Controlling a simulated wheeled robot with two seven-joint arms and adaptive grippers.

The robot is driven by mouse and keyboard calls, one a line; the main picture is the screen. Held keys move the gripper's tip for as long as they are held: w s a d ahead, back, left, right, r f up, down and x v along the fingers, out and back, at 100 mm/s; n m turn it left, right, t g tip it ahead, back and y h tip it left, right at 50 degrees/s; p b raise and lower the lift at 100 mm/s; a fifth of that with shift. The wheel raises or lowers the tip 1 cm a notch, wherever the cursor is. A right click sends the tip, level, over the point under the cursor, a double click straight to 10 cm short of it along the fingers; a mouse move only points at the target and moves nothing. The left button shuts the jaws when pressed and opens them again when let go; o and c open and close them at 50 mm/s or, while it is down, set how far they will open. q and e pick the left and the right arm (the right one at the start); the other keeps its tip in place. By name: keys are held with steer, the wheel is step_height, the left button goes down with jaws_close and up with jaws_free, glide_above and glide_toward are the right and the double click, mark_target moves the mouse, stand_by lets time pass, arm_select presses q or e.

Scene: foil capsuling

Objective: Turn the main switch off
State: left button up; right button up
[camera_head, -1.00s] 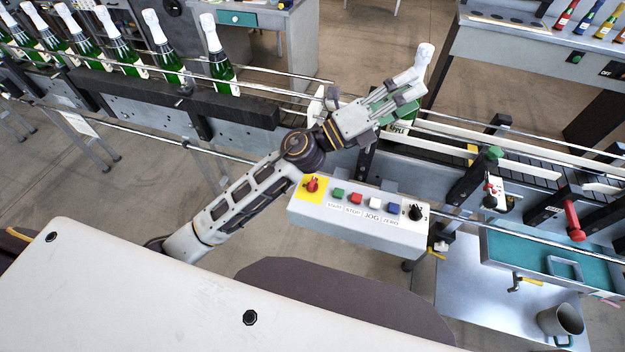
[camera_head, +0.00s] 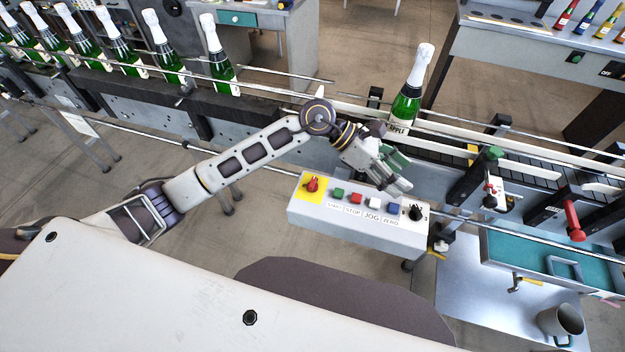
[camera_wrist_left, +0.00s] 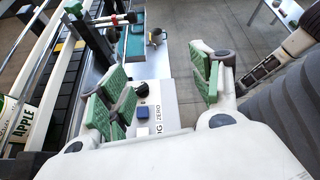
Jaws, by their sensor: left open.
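The control box (camera_head: 360,228) has a red knob on a yellow plate (camera_head: 312,184), then green, red, white and blue buttons. A black rotary switch (camera_head: 416,212) sits at its right end. My left gripper (camera_head: 404,178) is open and empty above the right part of the box, near the blue button and the black switch. In the left wrist view the black switch (camera_wrist_left: 141,88) and blue button (camera_wrist_left: 144,113) show between the green-padded fingers (camera_wrist_left: 165,88). They look apart from the fingers. I cannot read a label on the black switch. My right gripper is not in view.
A green bottle (camera_head: 410,95) labelled APPLE stands on the conveyor behind my left gripper. Several more bottles (camera_head: 120,50) stand at the left. Guide rails run behind the box. A metal table with a grey mug (camera_head: 561,320) is at the lower right.

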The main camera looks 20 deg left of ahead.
arm_select(q)
steer(key=w+a+f+m+y, duration=0.2)
steer(key=w+a+f+y, duration=0.2)
steer(key=a+f+y, duration=0.45)
steer(key=r+y, duration=0.2)
steer(key=y, duration=0.2)
glide_above(312, 181)
steer(key=shift+d+f+t, duration=0.1)
steer(key=shift+f+t, duration=0.15)
steer(key=shift+t, duration=0.15)
steer(key=shift+f, duration=0.1)
step_height(312, 181, down, 14)
steer(key=p, duration=0.3)
steer(key=shift+r, duration=0.2)
steer(key=c, duration=1)
